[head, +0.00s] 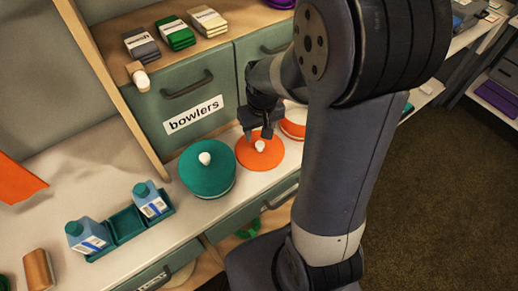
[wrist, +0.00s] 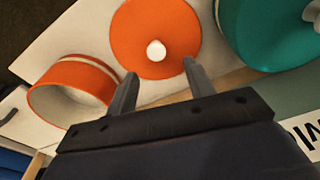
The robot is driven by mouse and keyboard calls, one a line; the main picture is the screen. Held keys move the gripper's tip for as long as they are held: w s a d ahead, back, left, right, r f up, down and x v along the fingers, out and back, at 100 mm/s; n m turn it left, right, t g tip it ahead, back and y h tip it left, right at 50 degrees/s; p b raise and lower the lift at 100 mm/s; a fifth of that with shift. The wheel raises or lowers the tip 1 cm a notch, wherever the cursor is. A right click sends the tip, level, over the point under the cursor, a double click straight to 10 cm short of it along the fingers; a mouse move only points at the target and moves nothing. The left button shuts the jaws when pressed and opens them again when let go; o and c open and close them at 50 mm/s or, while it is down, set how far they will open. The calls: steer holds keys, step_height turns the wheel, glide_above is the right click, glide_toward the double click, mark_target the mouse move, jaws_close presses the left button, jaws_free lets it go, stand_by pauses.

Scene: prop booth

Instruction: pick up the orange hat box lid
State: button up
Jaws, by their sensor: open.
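The orange hat box lid (head: 262,155) is a round disc with a white knob (head: 260,146). In the head view it lies on the counter, right of the teal hat box. The lid also shows in the wrist view (wrist: 137,49), its knob (wrist: 156,51) facing me. My gripper (head: 265,134) is open and empty. In the wrist view its two fingertips (wrist: 159,76) are near the lid's edge, with the knob between and beyond them. I cannot tell whether they touch the lid. An open orange and white box (wrist: 72,93) stands beside the lid, partly hidden by my arm in the head view.
The teal hat box (head: 208,172) with a white knob stands close on the left. A teal tray (head: 125,224) with bottles is farther left. The "bowlers" drawer (head: 187,92) rises behind. Dark floor (head: 430,200) lies right of the counter.

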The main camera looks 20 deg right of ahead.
mark_target(260, 144)
steer(key=shift+w+d+f, duration=0.2)
steer(key=shift+w+f, duration=0.05)
steer(key=shift+f, duration=0.4)
steer(key=shift+w+f, duration=0.1)
steer(key=shift+f, duration=2.5)
steer(key=c, duration=1)
steer(key=shift+r, duration=0.15)
